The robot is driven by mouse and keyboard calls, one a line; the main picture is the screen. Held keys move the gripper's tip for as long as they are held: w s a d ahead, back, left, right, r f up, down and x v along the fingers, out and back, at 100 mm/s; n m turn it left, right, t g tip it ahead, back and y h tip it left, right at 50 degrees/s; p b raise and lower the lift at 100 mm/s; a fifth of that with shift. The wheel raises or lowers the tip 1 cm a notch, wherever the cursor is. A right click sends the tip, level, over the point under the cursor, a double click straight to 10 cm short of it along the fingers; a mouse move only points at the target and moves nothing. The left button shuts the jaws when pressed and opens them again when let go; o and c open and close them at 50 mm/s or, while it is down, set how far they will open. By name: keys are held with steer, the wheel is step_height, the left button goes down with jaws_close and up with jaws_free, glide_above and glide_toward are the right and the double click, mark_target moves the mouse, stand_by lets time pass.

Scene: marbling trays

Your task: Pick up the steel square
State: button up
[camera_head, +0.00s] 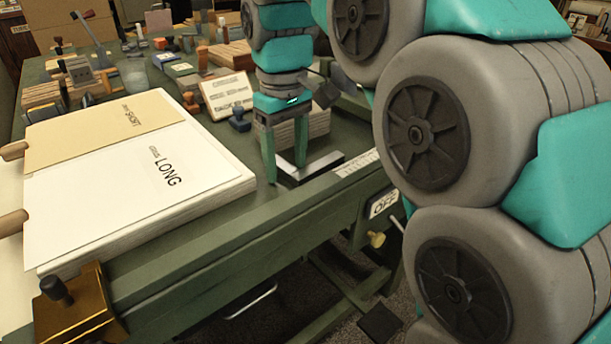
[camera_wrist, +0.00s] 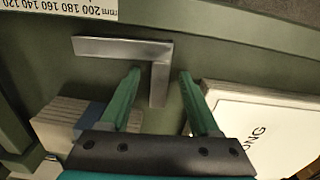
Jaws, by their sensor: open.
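The steel square (camera_wrist: 112,49) is an L-shaped metal piece lying on the green table. In the wrist view one arm runs left to right and the other comes down between my fingers. In the head view the steel square (camera_head: 318,165) lies near the table's front edge, with my gripper (camera_head: 285,172) right above it. My gripper (camera_wrist: 159,75) is open, with one green finger on each side of the square's lower arm and gaps showing. I cannot tell how far the fingertips are above the table.
A paper stack (camera_head: 110,200) marked LONG and SHORT lies to the left. A block stack (camera_head: 305,131) stands behind the square. A ruler (camera_head: 355,162) runs along the front edge. A brass piece (camera_head: 75,305) sits at the near left corner.

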jaws_close()
stand_by(0.5)
